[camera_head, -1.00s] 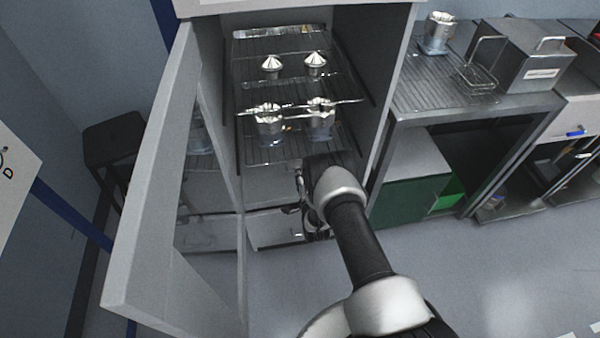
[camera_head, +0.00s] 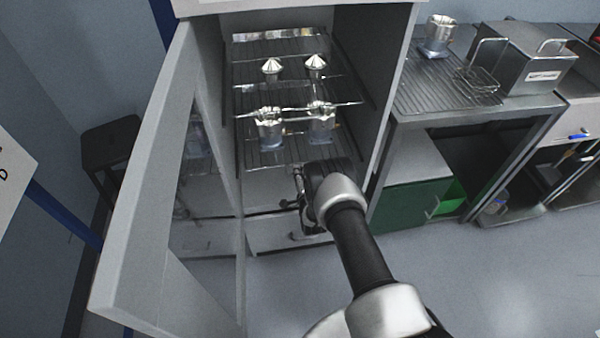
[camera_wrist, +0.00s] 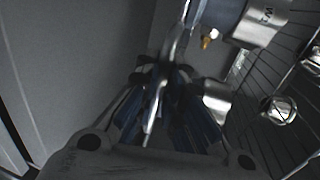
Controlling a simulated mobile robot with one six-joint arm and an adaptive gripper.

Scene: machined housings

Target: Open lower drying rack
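The lower drying rack (camera_head: 251,157) is a wire shelf inside the tall grey cabinet, carrying two shiny machined housings (camera_head: 270,130) (camera_head: 320,122). Its wires also show at the right of the wrist view (camera_wrist: 285,55). My gripper (camera_head: 302,190) is at the front right of this rack, below the housings, its fingers partly hidden by my wrist. In the wrist view my dark blue fingers (camera_wrist: 160,85) are blurred, with a bright metal bar (camera_wrist: 172,60) running in front of or between them. I cannot tell whether they touch it.
The cabinet door (camera_head: 150,170) stands open at left. An upper rack (camera_head: 290,80) holds two cone-topped parts (camera_head: 272,67) (camera_head: 316,64). A drawer (camera_head: 270,236) lies below. A metal bench (camera_head: 480,115) is at right; open floor in front.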

